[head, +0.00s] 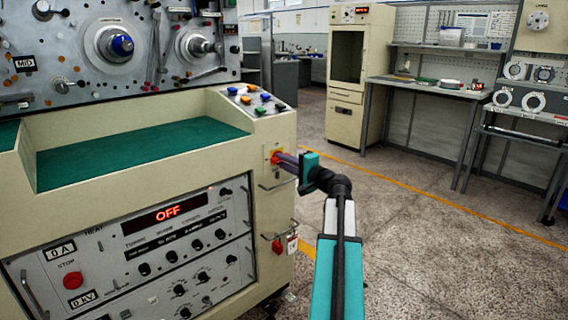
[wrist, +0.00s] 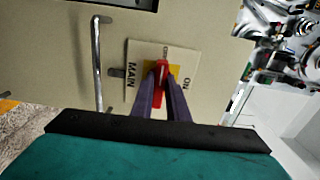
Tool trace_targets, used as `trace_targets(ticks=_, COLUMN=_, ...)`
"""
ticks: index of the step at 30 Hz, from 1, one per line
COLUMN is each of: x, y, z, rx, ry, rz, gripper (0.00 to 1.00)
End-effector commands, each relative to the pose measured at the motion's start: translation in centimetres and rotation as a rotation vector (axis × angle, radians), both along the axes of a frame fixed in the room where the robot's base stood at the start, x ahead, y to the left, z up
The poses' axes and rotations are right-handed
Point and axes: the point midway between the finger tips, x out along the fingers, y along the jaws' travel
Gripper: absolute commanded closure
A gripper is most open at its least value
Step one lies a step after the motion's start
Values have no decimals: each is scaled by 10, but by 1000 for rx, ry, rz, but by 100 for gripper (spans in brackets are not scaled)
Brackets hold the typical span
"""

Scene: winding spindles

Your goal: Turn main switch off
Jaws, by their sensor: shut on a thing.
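The main switch has a red handle (wrist: 161,82) on a yellow square, mounted on a pale plate (wrist: 137,62) marked MAIN and ON. A smaller label at the plate's top edge is too blurred to read surely. In the wrist view the handle stands nearly upright, tilted slightly. In the head view the switch (head: 275,155) is on the cream machine's right end face, partly hidden by my fingers. My gripper (wrist: 160,92) has its two purple fingers shut on the red handle, one on each side. It also shows in the head view (head: 281,159).
A metal handle bar (wrist: 97,62) stands out beside the plate. The machine's red display (head: 167,213) reads OFF. Several coloured buttons (head: 258,99) sit on top above the switch. The floor (head: 430,225) to the right is open, with a workbench (head: 430,88) farther back.

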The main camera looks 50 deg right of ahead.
Motion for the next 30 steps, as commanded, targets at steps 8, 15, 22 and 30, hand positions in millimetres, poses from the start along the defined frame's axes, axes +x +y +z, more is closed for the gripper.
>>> trace_targets(ticks=8, x=0, y=0, z=-1, rx=-3, ry=2, rz=0, gripper=67)
trace_targets(ticks=15, x=0, y=0, z=0, rx=-1, ry=1, rz=0, gripper=67)
trace_targets(ticks=22, x=-6, y=1, z=0, rx=-1, ry=1, rz=-1, gripper=67)
trace_targets(ticks=30, x=-34, y=3, z=1, rx=-1, ry=1, rz=-2, gripper=67)
